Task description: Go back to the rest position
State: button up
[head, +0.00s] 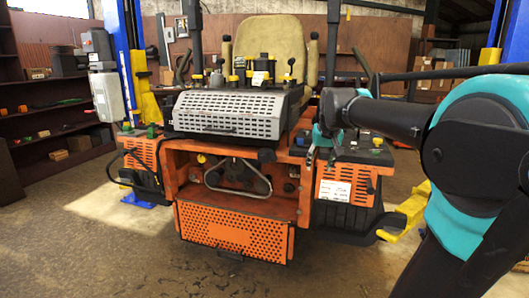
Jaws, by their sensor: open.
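The orange mower (236,190) stands in the middle of the head view, with a grey slotted cover (225,112) and a tan seat (270,45) above. My teal and black arm reaches in from the right edge, its wrist in front of the mower's right side. My gripper (320,160) is small and points down beside the mower's right-hand front, close to the black top of the side box. Its fingers look apart, with nothing seen between them. I cannot tell whether it touches the mower.
Blue lift posts (118,50) with yellow parts stand at left and right. A yellow lift arm (408,210) extends by the mower's right side. Shelves (50,120) with small items line the left wall. The concrete floor (110,255) in front is clear.

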jog(key=s+f, duration=0.4)
jog(key=f, duration=0.3)
jog(key=s+f, duration=0.4)
jog(key=f, duration=0.3)
jog(key=shift+s+d+f, duration=0.15)
jog(key=shift+s, duration=0.1)
jog(key=shift+g, duration=0.4)
jog(key=s+f, duration=1.4)
jog(key=shift+d, duration=0.1)
jog(key=shift+c, duration=0.4)
